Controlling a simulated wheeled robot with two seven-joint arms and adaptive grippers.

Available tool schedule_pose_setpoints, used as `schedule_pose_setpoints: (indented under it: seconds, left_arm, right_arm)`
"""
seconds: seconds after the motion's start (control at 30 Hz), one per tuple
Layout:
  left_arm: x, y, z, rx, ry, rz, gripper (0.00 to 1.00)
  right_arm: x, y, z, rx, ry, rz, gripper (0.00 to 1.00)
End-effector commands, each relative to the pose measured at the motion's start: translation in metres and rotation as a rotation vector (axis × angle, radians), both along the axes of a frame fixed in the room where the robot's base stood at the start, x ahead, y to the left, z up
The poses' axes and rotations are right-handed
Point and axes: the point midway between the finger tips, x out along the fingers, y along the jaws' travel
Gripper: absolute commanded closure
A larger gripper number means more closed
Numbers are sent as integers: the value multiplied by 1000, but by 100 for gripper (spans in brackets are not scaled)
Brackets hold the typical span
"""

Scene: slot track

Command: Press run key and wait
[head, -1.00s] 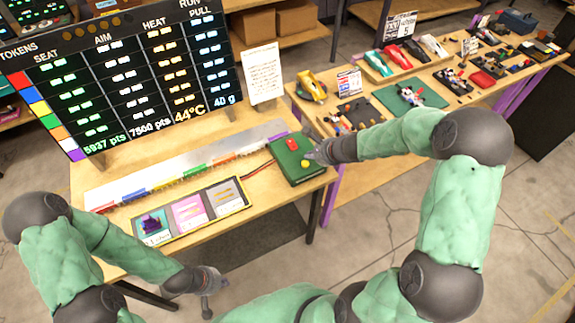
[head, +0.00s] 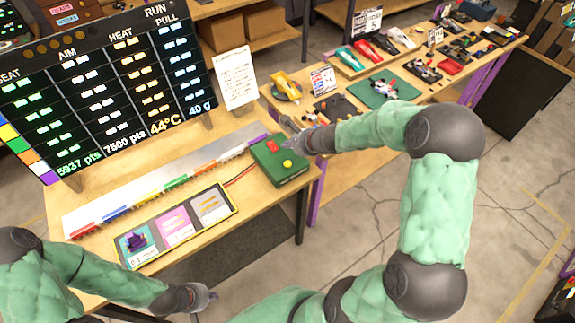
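A green control box (head: 282,178) sits at the right end of the near table. A red key (head: 272,146) and a round yellow button (head: 287,164) are on its top, both uncovered. My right gripper (head: 288,124) is above the box's far right edge, beyond the red key; I cannot tell whether it touches anything or whether its fingers are open. My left gripper (head: 204,296) hangs low in front of the table, away from the box, its finger state unclear. A dark score board (head: 100,85) reads 5937 pts, 7500 pts, 44°C and 40 g.
A row of coloured blocks (head: 177,182) lies along a pale strip on the table. A tray of three cards (head: 178,228) lies in front, a purple piece on its left card. A paper sign (head: 236,78) stands behind. Model cars (head: 386,88) fill the right-hand table.

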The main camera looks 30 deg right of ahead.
Motion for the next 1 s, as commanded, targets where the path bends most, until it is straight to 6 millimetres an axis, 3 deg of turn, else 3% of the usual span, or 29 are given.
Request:
schedule_pose_setpoints:
  seconds: [0.5,0.7,1.0]
  left_arm:
    - [0,0,-59,0,0,0,100]
    - [0,0,-69,0,0,0,100]
    - [0,0,-68,0,0,0,100]
  right_arm:
    - [0,0,-65,-1,0,1,100]
    - [0,0,-74,0,0,0,100]
    - [0,0,-73,0,0,0,100]
